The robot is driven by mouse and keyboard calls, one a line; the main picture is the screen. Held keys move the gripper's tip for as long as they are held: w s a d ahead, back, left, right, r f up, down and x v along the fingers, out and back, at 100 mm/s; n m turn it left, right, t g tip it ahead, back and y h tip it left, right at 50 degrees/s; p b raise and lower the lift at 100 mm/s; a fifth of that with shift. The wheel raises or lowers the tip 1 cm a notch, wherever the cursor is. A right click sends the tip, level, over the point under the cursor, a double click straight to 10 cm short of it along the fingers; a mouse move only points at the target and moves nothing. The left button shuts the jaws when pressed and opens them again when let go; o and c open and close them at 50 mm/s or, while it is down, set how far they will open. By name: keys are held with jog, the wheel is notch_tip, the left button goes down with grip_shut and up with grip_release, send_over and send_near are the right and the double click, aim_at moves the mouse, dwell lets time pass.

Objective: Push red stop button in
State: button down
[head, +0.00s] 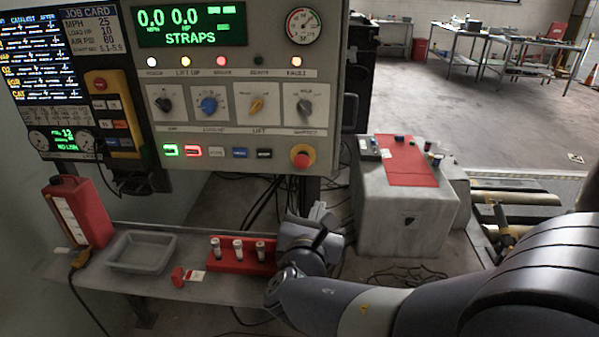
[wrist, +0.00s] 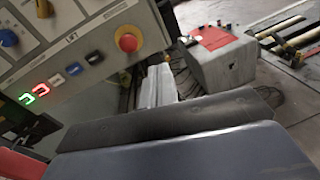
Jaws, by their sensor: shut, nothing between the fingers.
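The red stop button (head: 301,157) is a round red mushroom head on a yellow collar, at the lower right corner of the grey control panel (head: 240,72). In the wrist view the stop button (wrist: 128,42) shows near the upper middle, unobstructed. My gripper (head: 319,211) is shut and empty, below the panel and a little right of the button, clearly apart from it. In the wrist view the pale fingers of my gripper (wrist: 157,86) lie below and right of the button. I cannot tell how far the button stands out.
Knobs and a row of small lit buttons (head: 215,152) share the panel. A yellow pendant with another red button (head: 100,85) hangs left. Below are a bench with a red tube rack (head: 243,262), grey tray (head: 141,252) and red bottle (head: 78,213). A grey box (head: 405,210) stands right.

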aim_at(302, 161)
jog(key=a+n, duration=0.1)
jog(key=a+n+y, duration=0.1)
jog(key=a, duration=0.1)
jog(key=a+n+t+y, duration=0.1)
jog(key=shift+w+a+r, duration=0.2)
jog(key=shift+w+a, duration=0.15)
jog(key=shift+w, duration=0.1)
jog(key=w, duration=0.4)
jog(key=w+p, duration=0.1)
jog(key=w, duration=0.8)
jog(key=shift+w+d+p, duration=0.3)
jog(key=shift+w+p, duration=0.05)
jog(key=shift+p, duration=0.05)
jog(key=shift+w, duration=0.1)
jog(key=shift+w+f+b, duration=0.15)
jog(key=shift+w+b, duration=0.45)
jog(key=shift+b, duration=0.1)
jog(key=shift+w+r, duration=0.1)
jog(key=shift+r, duration=0.35)
